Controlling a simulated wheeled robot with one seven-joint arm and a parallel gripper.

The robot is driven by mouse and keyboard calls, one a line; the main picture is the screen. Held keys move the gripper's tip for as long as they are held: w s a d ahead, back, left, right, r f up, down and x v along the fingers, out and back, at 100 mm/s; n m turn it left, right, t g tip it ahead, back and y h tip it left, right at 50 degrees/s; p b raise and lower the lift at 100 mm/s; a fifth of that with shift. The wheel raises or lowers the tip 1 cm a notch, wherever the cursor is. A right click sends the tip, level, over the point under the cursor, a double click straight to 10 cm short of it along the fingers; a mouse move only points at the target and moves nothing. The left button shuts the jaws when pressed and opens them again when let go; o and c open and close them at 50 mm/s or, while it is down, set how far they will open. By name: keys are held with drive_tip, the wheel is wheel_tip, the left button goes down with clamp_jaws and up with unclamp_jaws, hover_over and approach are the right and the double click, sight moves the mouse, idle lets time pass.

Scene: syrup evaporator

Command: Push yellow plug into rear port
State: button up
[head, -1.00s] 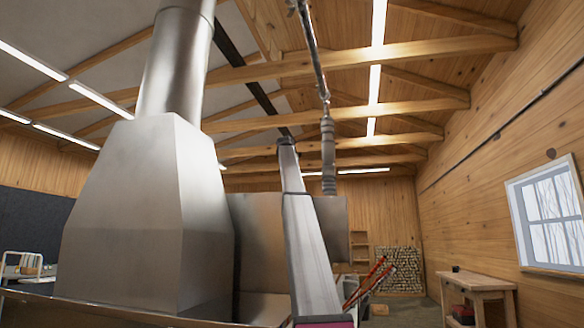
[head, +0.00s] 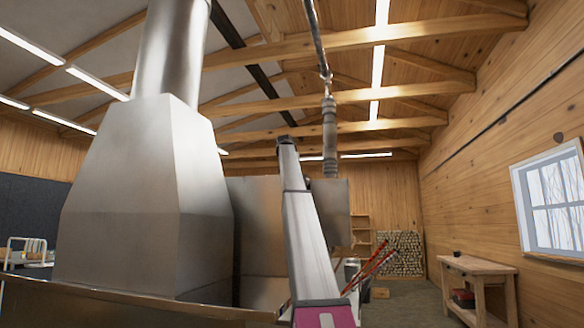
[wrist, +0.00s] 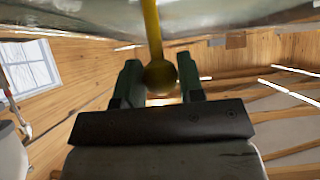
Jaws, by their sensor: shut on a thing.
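In the wrist view the yellow plug (wrist: 152,35) shows as a slim yellow rod with a darker round knob at its lower end. My gripper (wrist: 159,72) has its two dark green fingers on either side of the knob and is shut on it. The rod runs up from the fingers toward a pale metal surface (wrist: 230,18) along the top of the picture. The rod's far end is cut off by the frame, and I cannot make out the rear port. In the head view the gripper and plug are not visible.
In the head view a large metal evaporator hood (head: 140,190) with a round stack (head: 172,50) fills the left. The pan rim (head: 120,297) runs along the bottom left. A wooden bench (head: 478,270) stands at the right, with open floor (head: 400,300) before it.

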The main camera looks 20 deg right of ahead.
drive_tip(key=shift+f, duration=4.05)
drive_tip(key=o, duration=1.2)
drive_tip(key=shift+c, duration=0.2)
drive_tip(key=shift+r, duration=0.15)
